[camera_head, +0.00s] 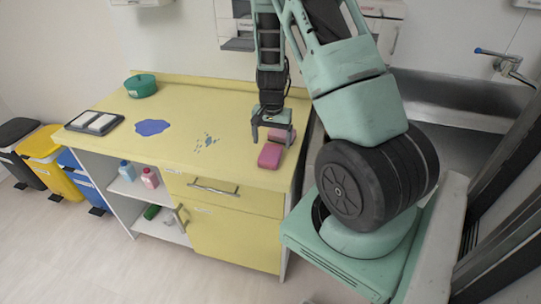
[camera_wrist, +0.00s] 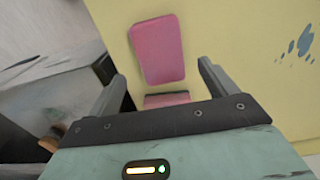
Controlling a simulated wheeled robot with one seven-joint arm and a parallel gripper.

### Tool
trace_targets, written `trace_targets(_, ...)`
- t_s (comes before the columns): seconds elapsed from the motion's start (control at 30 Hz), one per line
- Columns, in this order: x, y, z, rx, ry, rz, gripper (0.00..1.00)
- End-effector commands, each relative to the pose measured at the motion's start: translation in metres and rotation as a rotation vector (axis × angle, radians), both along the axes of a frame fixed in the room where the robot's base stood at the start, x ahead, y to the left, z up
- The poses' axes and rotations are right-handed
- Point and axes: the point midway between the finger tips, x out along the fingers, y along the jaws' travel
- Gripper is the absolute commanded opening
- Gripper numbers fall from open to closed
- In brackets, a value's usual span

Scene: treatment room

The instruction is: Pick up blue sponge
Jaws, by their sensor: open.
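I see no blue sponge in either view; the sponge-like blocks in view are pink. One pink block (camera_head: 270,155) lies on the yellow countertop (camera_head: 215,118) near its right front corner, and it also shows in the wrist view (camera_wrist: 158,50). A second pink block (camera_head: 283,135) is just behind it, partly hidden by my gripper (camera_head: 272,136). In the wrist view this second pink block (camera_wrist: 167,99) shows between the fingers of my gripper (camera_wrist: 160,76), cut off by the gripper body. My gripper is open, above the countertop. I cannot tell whether it touches the block.
A flat blue patch (camera_head: 152,127) and small blue splashes (camera_head: 206,141) mark the countertop. A green round container (camera_head: 140,86) and a dark tray (camera_head: 94,122) with white pads stand at left. Bottles (camera_head: 150,178) are on a shelf below. A sink (camera_head: 450,105) is at right.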

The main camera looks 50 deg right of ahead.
Motion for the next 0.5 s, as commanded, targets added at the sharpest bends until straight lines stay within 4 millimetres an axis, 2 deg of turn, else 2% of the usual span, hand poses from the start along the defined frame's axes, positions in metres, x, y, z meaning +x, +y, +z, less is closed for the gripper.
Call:
trace_targets(0.13,-0.001,0.002,-0.009,0.003,0.003,-0.001,0.85)
trace_targets(0.4,-0.001,0.006,-0.044,0.002,0.003,-0.001,0.85)
trace_targets(0.5,-0.001,0.006,-0.051,0.002,0.001,-0.001,0.85)
